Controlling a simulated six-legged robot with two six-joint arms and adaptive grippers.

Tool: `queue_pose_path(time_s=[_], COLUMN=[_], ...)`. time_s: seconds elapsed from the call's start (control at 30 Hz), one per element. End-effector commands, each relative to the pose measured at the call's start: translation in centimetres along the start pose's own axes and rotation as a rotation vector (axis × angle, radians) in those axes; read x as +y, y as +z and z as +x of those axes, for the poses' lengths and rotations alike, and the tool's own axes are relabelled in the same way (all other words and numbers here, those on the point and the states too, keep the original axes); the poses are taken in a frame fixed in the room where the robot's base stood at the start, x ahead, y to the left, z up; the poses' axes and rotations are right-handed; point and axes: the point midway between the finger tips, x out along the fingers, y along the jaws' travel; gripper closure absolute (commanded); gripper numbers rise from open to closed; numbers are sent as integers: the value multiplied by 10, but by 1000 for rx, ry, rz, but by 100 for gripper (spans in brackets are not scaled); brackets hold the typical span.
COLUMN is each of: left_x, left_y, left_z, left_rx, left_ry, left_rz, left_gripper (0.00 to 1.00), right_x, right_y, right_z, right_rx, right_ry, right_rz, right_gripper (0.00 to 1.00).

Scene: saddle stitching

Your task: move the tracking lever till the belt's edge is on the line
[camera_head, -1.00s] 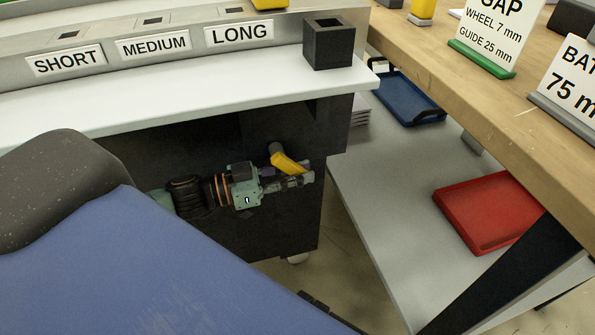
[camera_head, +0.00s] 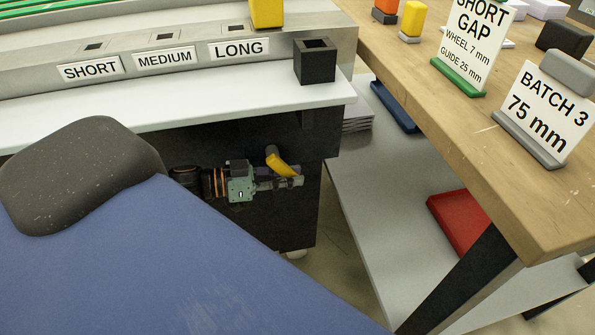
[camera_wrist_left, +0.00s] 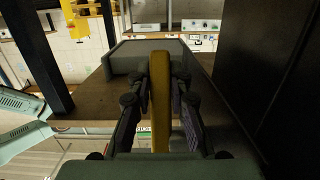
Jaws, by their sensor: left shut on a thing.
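The yellow lever (camera_head: 280,163) sticks out from the dark front of the machine, under the white ledge. My left gripper (camera_head: 286,181) reaches to it from the left, below the LONG label. In the left wrist view the lever (camera_wrist_left: 160,100) stands upright between the two fingers, and the gripper (camera_wrist_left: 161,85) is shut on it. Green strips (camera_head: 130,20) run along the machine's top at the upper left; I cannot make out a belt edge or a line. My right gripper is not in view.
A black square holder (camera_head: 315,64) stands on the white ledge (camera_head: 200,106). A wooden bench (camera_head: 480,120) at the right carries a BATCH 3 sign (camera_head: 545,105) and a SHORT GAP sign (camera_head: 474,45). A red tray (camera_head: 457,222) and a blue tray (camera_head: 393,108) lie on the lower shelf.

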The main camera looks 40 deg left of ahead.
Motion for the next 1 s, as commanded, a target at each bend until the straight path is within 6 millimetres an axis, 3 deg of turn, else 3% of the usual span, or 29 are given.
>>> queue_pose_path(time_s=[0.47, 0.5, 0.6, 1.0], left_x=[-1, -1, -1, 0], left_y=[0, 0, 0, -1], left_z=[-7, -7, -6, -4], left_rx=[-60, -60, -60, -59], left_ry=[16, 16, 14, 10], left_rz=[2, 2, 2, 2], left_gripper=[100, 81, 72, 72], right_x=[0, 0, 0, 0], right_y=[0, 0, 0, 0], right_z=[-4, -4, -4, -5], right_rx=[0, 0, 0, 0], right_ry=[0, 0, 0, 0], right_rz=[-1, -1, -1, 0], right_gripper=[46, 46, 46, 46])
